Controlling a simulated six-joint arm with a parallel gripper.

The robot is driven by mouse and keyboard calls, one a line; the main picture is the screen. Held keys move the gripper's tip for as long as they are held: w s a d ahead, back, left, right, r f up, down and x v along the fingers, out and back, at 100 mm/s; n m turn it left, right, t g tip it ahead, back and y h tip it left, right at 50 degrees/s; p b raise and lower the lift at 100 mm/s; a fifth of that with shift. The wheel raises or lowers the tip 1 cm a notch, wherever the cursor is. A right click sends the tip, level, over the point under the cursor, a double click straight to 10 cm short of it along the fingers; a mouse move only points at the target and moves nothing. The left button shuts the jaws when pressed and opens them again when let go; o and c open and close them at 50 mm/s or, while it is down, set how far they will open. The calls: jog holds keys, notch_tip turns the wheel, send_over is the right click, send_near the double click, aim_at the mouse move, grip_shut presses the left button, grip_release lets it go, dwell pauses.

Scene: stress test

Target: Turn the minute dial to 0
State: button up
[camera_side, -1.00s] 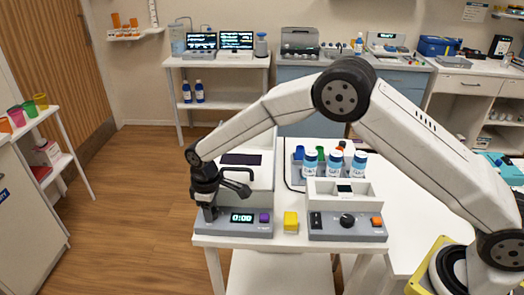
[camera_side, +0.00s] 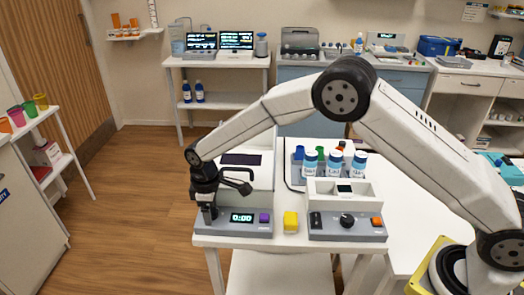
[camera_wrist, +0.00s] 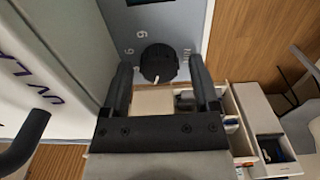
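The minute dial (camera_wrist: 159,63) is a round black knob on a grey panel. In the wrist view it has a white pointer toward the bottom of the picture, with "MIN" and several numbers printed around it. My gripper (camera_wrist: 160,66) is open, a finger on each side of the dial, with a gap visible on both sides. I cannot tell how deep the tips reach. In the side view my gripper (camera_side: 209,216) points down at the left end of the device's grey front panel (camera_side: 226,232) and hides the dial. The display (camera_side: 242,217) reads 0:00.
A purple button (camera_side: 265,218) is right of the display. A yellow block (camera_side: 290,222) stands between this device and a second one (camera_side: 347,236) with a black knob and orange button. Open floor lies left of the table.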

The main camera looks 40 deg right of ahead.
jog(key=shift+m, duration=0.5)
jog(key=m, duration=0.3)
jog(key=shift+d, duration=0.1)
jog(key=m, duration=0.4)
jog(key=shift+m, duration=0.4)
jog(key=m, duration=0.9)
notch_tip(320, 180, up, 8)
jog(key=shift+r, duration=0.1)
jog(key=s+d+r+n+t, duration=0.1)
jog(key=s+d+n, duration=0.7)
jog(key=s+d, duration=1.1)
jog(key=shift+s+r+t, duration=0.25)
jog(key=shift+s+t, duration=0.55)
jog(key=shift+s, duration=0.9)
